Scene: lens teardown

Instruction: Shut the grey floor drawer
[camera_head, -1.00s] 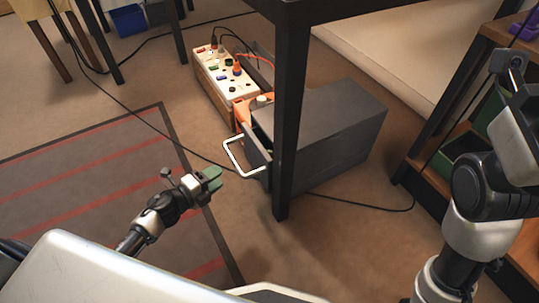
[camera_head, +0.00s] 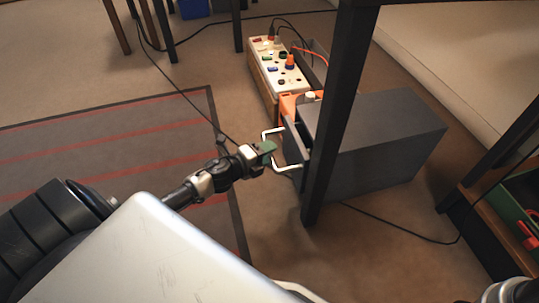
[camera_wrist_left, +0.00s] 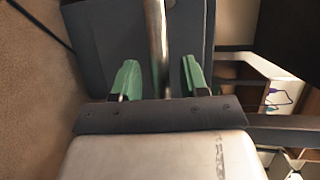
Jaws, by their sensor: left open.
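The grey floor drawer's cabinet (camera_head: 395,140) stands on the carpet behind a black table leg. Its drawer front (camera_head: 291,143) stands a little out from the cabinet, so the drawer looks partly open. The pale bar handle (camera_head: 284,167) sticks out to the left. My left gripper (camera_head: 268,149) is at this handle, with green fingertips. In the left wrist view my open left gripper (camera_wrist_left: 160,75) has one finger on each side of the handle bar (camera_wrist_left: 156,40), with the dark drawer front (camera_wrist_left: 105,45) beyond. Contact with the bar is not clear. My right gripper is out of view.
The black table leg (camera_head: 335,120) stands close in front of the cabinet. A dark cable (camera_head: 400,228) runs over the carpet. A wooden shelf (camera_head: 500,215) stands at the right; a striped rug (camera_head: 110,150) lies left.

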